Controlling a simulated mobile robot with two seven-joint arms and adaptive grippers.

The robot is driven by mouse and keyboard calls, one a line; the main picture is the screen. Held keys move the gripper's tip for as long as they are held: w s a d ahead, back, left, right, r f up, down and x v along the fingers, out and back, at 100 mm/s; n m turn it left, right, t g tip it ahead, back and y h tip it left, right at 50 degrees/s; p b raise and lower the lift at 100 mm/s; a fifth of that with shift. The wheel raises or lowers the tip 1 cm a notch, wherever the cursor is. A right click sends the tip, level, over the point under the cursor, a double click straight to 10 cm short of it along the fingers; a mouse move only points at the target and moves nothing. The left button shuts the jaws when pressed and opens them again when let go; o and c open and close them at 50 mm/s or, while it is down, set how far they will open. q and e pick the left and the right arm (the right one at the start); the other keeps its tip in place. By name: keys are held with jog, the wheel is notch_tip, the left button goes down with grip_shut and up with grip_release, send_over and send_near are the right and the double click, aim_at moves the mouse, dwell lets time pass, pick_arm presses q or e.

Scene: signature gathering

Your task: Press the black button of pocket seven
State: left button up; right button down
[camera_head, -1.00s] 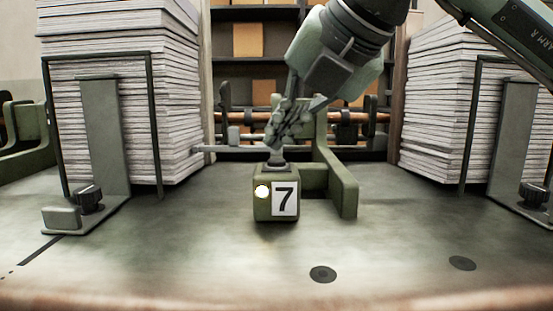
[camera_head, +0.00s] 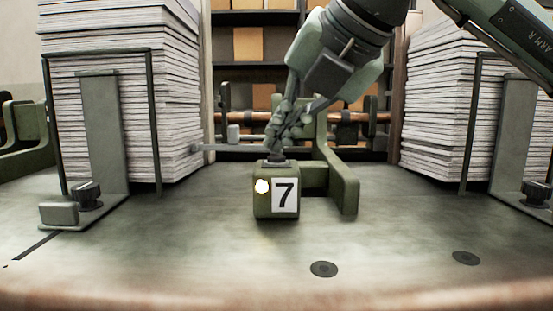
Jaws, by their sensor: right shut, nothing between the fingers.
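The pocket seven block (camera_head: 263,203) is a small olive box at the middle of the table. It bears a white plate with a black 7 (camera_head: 286,195) and a lit, pale yellow lamp (camera_head: 262,186) on its front. The black button (camera_head: 277,161) is on the box's top, mostly hidden by my fingertips. My right gripper (camera_head: 278,152) is shut and empty, pointing down with its tips at the button. They appear to touch it, though contact is hard to tell. My left gripper is not in view.
Tall paper stacks stand at the left (camera_head: 180,110) and right (camera_head: 425,110) behind metal guides. A green bracket (camera_head: 346,190) stands just right of and behind the box. The table front (camera_head: 200,250) is clear apart from dark round discs (camera_head: 324,269).

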aim_at(280, 157)
jog(key=shift+f+b, duration=0.55)
jog(key=shift+b, duration=0.15)
dwell(0.6)
dwell(0.4)
jog(key=shift+r+p, duration=0.35)
jog(key=shift+r, duration=0.55)
jog(key=shift+r+p, duration=1.4)
jog(key=shift+r, duration=1.15)
